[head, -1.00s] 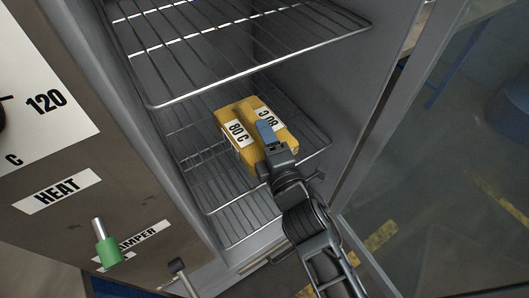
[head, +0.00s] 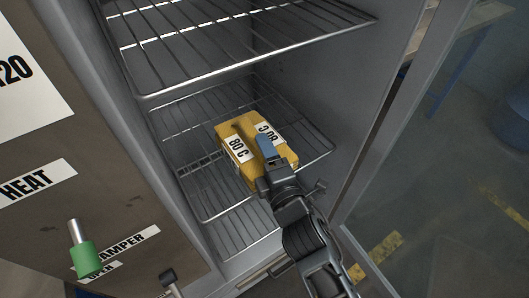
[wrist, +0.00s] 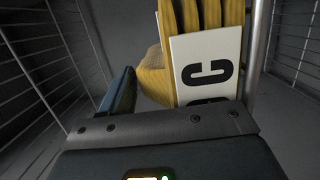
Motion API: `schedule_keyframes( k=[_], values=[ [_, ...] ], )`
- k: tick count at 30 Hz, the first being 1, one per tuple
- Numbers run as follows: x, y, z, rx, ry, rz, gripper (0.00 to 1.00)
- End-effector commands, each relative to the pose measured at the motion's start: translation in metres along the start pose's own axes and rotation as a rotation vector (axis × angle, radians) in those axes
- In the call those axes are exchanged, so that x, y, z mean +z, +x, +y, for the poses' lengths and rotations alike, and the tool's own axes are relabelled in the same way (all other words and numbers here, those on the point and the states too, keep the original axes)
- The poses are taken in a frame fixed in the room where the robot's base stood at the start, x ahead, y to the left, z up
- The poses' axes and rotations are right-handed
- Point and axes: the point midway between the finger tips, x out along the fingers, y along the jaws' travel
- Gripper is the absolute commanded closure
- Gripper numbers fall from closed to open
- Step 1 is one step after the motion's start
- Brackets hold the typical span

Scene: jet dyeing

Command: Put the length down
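The length (head: 268,128) is a folded yellow cloth block with white "80 C" labels, inside the grey cabinet. It is at the lower wire shelf (head: 205,195); I cannot tell if it rests on the wires or is just above them. My gripper (head: 266,150) reaches in from the front, one blue finger lying along the top of the length between the labels. In the wrist view the length (wrist: 205,15) shows its folds and a label close in front, right of the blue finger of my gripper (wrist: 122,92). The other finger is hidden by the length.
An upper wire shelf (head: 240,45) hangs above the length. The cabinet side wall (head: 375,110) is to the right, with the open glass door (head: 430,170) beyond. A control panel with a green-handled lever (head: 86,260) is at the left. Bare shelf lies around the length.

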Motion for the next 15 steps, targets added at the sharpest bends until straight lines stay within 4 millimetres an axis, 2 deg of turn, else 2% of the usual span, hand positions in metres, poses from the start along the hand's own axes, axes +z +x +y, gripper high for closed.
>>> schedule_keyframes(
  k=[1, 4, 14, 15],
  values=[
    [0.0000, 0.0000, 0.0002, 0.000, 0.000, 0.000, 0.33],
    [0.0000, 0.0000, 0.0002, 0.000, 0.000, 0.000, 0.24],
    [0.0001, -0.0001, 0.0058, 0.000, 0.000, 0.000, 0.24],
    [0.0002, -0.0055, 0.0018, -0.002, 0.000, 0.000, 0.24]
  ],
)
